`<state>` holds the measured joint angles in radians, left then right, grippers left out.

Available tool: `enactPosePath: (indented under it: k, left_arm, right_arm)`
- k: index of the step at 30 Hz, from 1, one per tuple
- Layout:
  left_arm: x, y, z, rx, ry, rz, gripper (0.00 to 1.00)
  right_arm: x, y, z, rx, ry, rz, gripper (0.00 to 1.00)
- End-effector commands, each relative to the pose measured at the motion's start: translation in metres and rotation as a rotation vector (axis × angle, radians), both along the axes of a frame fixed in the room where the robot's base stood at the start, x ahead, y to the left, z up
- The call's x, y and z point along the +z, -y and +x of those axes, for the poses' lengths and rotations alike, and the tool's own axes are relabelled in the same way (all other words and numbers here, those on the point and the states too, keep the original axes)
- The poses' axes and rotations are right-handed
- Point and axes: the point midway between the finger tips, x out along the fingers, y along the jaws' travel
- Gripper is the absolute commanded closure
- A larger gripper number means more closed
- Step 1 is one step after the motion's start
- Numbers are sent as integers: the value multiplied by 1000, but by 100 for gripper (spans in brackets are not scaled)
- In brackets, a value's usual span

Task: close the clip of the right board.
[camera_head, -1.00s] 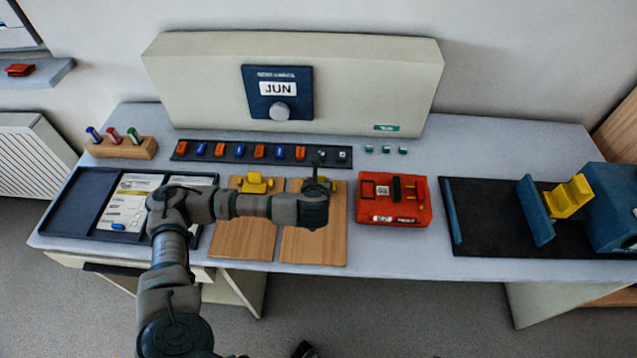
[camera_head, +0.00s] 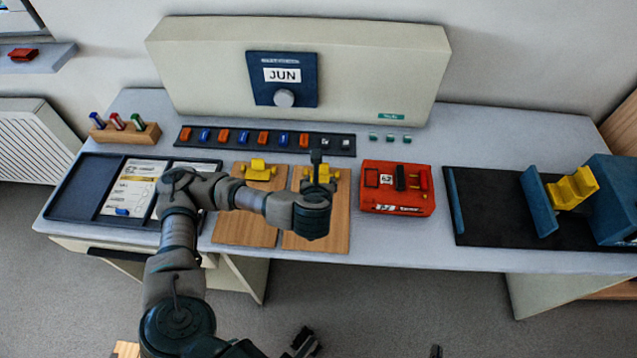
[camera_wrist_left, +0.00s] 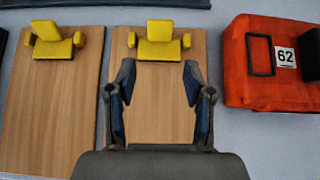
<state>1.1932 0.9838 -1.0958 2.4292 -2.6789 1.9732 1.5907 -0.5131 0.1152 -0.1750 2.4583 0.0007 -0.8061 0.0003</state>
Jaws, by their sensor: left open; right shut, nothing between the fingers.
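The right board (camera_head: 325,236) is a bare wooden board lying on the table, and it also shows in the left wrist view (camera_wrist_left: 150,110). Its yellow clip (camera_wrist_left: 160,42) sits at the far end, with an upright plate behind a wider bar. In the head view my left arm partly covers this clip (camera_head: 330,172). My left gripper (camera_head: 317,160) is over the right board. In the left wrist view its fingers (camera_wrist_left: 158,75) are spread and empty, on the near side of the clip.
The left board (camera_head: 245,228) with a similar yellow clip (camera_head: 258,170) lies close on the left. A red box (camera_head: 397,207) stands right of the right board. A dark strip of coloured pieces (camera_head: 343,145) runs behind the clips. A dark tray (camera_head: 75,200) lies far left.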

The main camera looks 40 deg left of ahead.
Motion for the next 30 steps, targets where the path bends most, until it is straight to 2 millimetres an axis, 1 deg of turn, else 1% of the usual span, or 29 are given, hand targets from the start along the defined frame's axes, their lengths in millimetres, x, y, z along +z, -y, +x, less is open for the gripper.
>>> enactPosePath:
  k: [1, 3, 9, 30]
  left_arm:
    - [6, 2, -3, -2, 6, 2, 48]
    - [9, 4, -7, 0, 4, 3, 48]
    - [13, 7, -14, 2, 1, 3, 48]
    - [13, 8, -15, 3, 0, 3, 48]
  right_arm:
    - [0, 0, 0, 0, 0, 0, 100]
    - [0, 0, 0, 0, 0, 0, 100]
    - [0, 0, 0, 0, 0, 0, 100]
    - [0, 1, 0, 0, 0, 0, 100]
